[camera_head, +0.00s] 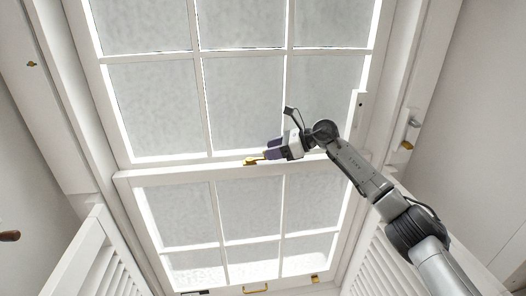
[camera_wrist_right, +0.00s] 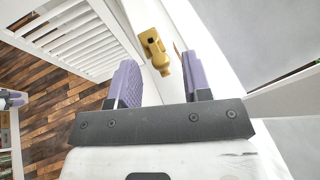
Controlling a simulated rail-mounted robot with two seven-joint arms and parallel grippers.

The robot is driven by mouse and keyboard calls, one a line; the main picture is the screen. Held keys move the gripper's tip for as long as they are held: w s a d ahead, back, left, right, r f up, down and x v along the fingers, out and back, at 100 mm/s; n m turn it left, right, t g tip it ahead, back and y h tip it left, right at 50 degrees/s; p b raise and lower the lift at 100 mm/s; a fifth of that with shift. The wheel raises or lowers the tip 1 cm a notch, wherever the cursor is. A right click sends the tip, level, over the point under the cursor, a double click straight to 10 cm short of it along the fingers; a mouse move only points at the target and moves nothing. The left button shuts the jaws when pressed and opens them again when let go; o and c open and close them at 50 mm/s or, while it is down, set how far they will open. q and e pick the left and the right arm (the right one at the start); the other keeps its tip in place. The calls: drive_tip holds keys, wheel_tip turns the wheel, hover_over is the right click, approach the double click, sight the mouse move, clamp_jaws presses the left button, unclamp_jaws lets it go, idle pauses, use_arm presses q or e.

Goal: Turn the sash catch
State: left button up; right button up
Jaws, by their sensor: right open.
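The brass sash catch (camera_head: 251,161) sits on the meeting rail of the white window, near its middle. It also shows in the right wrist view (camera_wrist_right: 154,46), just beyond and between my fingertips. My right gripper (camera_head: 268,154) reaches in from the right, with its fingers beside the catch. In the right wrist view its two purple fingers (camera_wrist_right: 158,62) are apart with nothing gripped between them. Part of the catch is hidden by the gripper in the head view. My left gripper does not show in the head view.
Louvered shutters stand at lower left (camera_head: 92,262) and lower right (camera_head: 385,262). A brass handle (camera_head: 256,290) is on the bottom rail. A metal latch (camera_head: 414,122) is on the right frame. A wooden knob (camera_head: 10,236) shows at far left. Space left of the catch is clear.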

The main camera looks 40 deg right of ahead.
drive_tip(key=shift+x, duration=1.45)
clamp_jaws()
